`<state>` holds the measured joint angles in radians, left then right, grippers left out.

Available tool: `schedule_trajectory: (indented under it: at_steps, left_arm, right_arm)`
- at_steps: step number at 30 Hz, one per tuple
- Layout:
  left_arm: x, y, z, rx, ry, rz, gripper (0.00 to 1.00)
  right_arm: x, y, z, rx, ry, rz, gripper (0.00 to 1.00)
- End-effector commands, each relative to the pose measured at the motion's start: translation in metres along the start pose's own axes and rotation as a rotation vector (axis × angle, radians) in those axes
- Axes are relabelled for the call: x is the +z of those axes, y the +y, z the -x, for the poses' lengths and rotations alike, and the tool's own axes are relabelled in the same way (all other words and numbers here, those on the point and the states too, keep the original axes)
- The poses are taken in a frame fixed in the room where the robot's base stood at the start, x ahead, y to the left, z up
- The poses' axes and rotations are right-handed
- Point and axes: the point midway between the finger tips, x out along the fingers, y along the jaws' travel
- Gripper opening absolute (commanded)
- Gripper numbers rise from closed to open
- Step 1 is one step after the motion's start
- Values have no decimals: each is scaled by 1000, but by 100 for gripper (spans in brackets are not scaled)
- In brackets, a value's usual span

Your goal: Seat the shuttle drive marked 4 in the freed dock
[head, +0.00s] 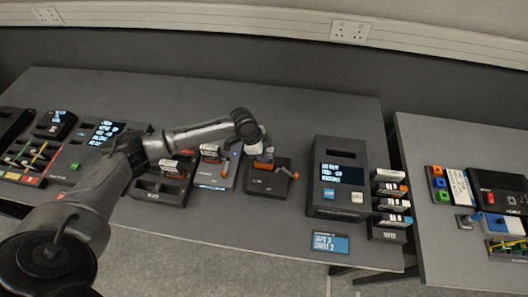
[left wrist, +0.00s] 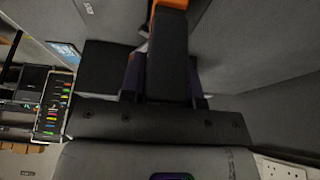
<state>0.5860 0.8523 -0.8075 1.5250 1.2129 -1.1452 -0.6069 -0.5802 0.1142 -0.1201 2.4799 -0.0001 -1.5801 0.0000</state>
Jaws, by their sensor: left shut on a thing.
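My left gripper (head: 261,150) hangs over a dark dock (head: 265,186) near the middle of the table. It is shut on an orange and dark drive (head: 263,164), which sits low at the dock's top; I cannot tell if it touches or is seated. In the left wrist view the held thing (left wrist: 168,50) is dark with an orange end, between the fingers. No number on it is readable. An orange lever (head: 293,175) sticks out at the dock's right side. My right gripper is not in view.
Left of the dock stand a grey unit (head: 214,170) with an orange lever and a dark rack (head: 155,190) holding drives. To the right are a dark box with a screen (head: 340,178), a rack of drives (head: 389,210) and a small blue display card (head: 330,243). The table's front middle is clear.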

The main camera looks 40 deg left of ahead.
Motion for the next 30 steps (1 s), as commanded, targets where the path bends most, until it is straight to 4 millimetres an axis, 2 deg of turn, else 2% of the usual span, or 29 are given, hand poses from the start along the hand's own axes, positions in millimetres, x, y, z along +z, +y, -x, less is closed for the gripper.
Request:
schedule_trajectory:
  at_steps: [30]
  left_arm:
    - [3, 0, -8, -1, 1, 0, 0]
  right_arm:
    - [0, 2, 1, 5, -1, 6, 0]
